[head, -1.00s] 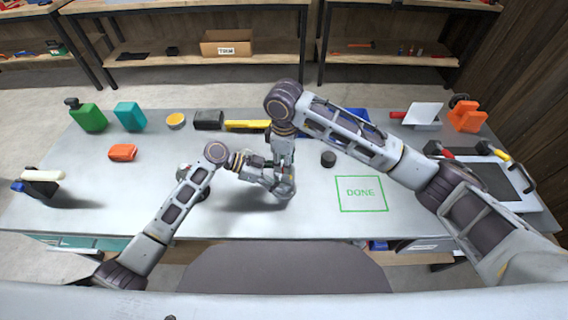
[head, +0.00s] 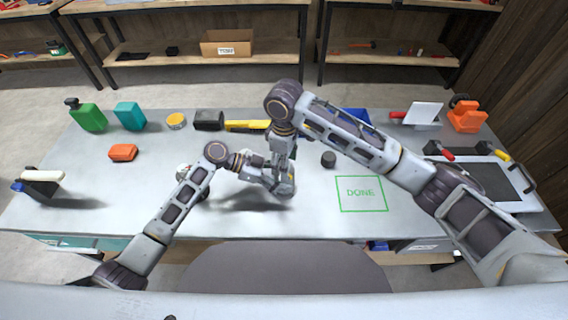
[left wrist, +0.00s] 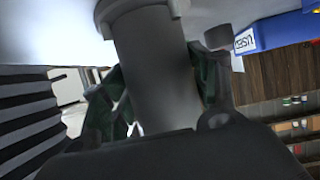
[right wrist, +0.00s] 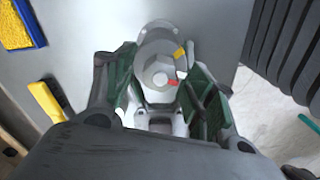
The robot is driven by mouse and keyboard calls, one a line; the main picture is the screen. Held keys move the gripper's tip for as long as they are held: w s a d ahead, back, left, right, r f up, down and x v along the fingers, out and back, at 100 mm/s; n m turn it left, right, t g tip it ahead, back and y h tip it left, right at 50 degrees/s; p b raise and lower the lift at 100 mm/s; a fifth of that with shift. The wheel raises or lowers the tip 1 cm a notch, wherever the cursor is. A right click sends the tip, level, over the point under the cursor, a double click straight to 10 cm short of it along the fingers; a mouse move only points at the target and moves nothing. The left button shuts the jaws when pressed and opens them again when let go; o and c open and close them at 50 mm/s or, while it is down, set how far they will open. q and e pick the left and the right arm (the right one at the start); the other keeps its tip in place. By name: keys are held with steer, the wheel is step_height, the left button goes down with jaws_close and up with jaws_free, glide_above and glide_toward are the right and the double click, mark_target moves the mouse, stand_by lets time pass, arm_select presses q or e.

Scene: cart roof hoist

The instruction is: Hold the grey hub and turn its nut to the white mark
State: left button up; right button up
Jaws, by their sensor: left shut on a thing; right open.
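The grey hub (left wrist: 150,35) is a thick cylinder with a wider collar, seen close in the left wrist view. My left gripper (left wrist: 157,88) is shut on it, one green-padded finger on each side. In the right wrist view the hub (right wrist: 163,36) shows end-on, with the pale hexagonal nut (right wrist: 156,74) in front. A red mark sits at the nut's right edge and a yellow mark above it on the right. In the head view my arms hide most of the hub.
The green DONE square (head: 361,193) on the table is empty. A small dark cylinder (head: 328,159) stands left of it. A dark-topped tray (head: 488,181) is at right.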

steer(key=shift+r, duration=0.2)
steer(key=shift+r, duration=2.85)
steer(key=shift+w+r, duration=0.1)
